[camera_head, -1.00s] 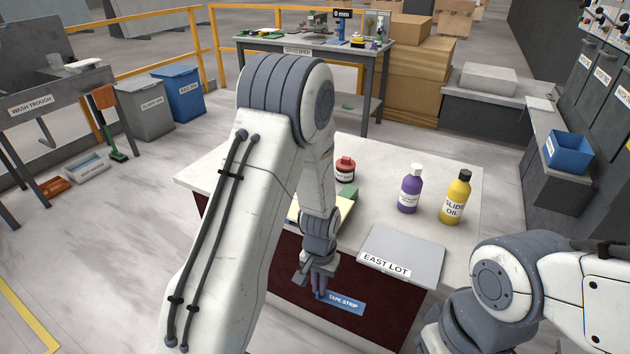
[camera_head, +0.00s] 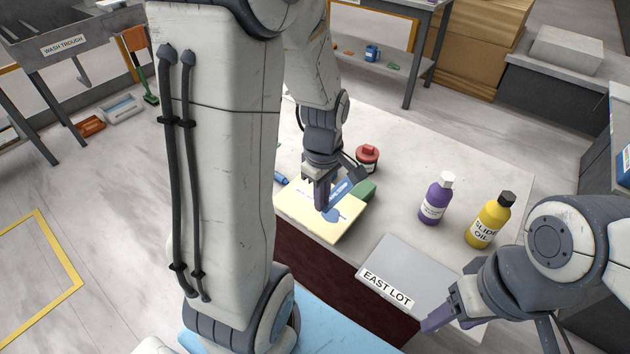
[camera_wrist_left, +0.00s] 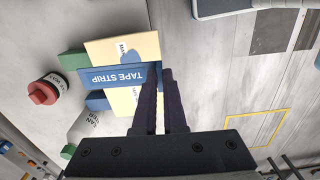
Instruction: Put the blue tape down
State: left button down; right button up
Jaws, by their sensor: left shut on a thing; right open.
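The blue tape strip (camera_head: 340,194), labelled TAPE STRIP, is in my left gripper (camera_head: 322,204). In the left wrist view the strip (camera_wrist_left: 112,77) reaches left from the fingers (camera_wrist_left: 160,82), across a cream pad (camera_head: 338,232). A bluish patch shows on the pad under the strip; I cannot tell whether it is a shadow or a mark. I cannot tell whether the strip touches the pad. My right gripper (camera_head: 448,316) is open and empty beside the grey EAST LOT plate (camera_head: 415,272).
A green block (camera_head: 366,190) and a red-capped jar (camera_head: 367,157) stand behind the pad. A purple bottle (camera_head: 437,197) and a yellow SLIDE OIL bottle (camera_head: 489,220) stand to the right. The slab (camera_head: 402,170) is clear between jar and bottles.

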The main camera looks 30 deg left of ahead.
pick_arm(q)
send_over(292, 207)
jog(key=shift+n, duration=0.3)
jog(key=f, duration=0.6)
jog(key=shift+d+f, duration=0.2)
jog(key=shift+a+f, duration=0.2)
jog(key=shift+f+p, duration=0.3)
jog(key=shift+f, duration=1.65)
jog(key=shift+f, duration=0.1)
jog(key=c, duration=1)
grip_release()
notch_tip(292, 207, up, 12)
